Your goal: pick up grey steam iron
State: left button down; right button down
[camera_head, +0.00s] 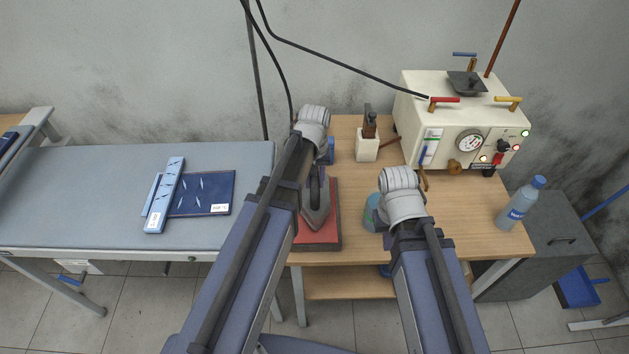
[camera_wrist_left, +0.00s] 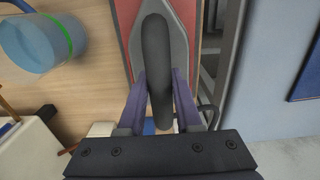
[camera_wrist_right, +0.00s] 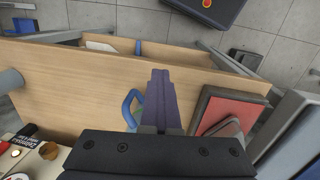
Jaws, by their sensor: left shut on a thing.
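The grey steam iron (camera_head: 317,205) stands on a red pad (camera_head: 318,234) near the front left of the wooden table. In the left wrist view its black handle (camera_wrist_left: 157,45) runs between the fingers of my left gripper (camera_wrist_left: 159,82), which is shut on it. The grey iron body shows beneath the handle, over the red pad. My right gripper (camera_wrist_right: 160,78) is above the table to the right of the iron, with its fingers together and nothing visible between them. In the head view its fingers are hidden by my wrist.
A blue container (camera_wrist_left: 35,42) with a green band stands close to the iron. A cream boiler box (camera_head: 455,125) and a small cream block (camera_head: 367,145) stand at the back. A bottle (camera_head: 521,203) is at the right. A grey ironing board (camera_head: 90,200) is left.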

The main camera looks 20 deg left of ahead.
pick_arm(q)
notch_tip(320, 180, up, 9)
jog(key=p, duration=0.8)
jog(key=shift+r+p, duration=0.1)
jog(key=shift+p, duration=0.25)
notch_tip(320, 180, down, 5)
jog(key=b, duration=0.4)
jog(key=shift+r+b, duration=0.2)
jog(key=shift+b, duration=0.1)
jog(key=shift+r, duration=0.2)
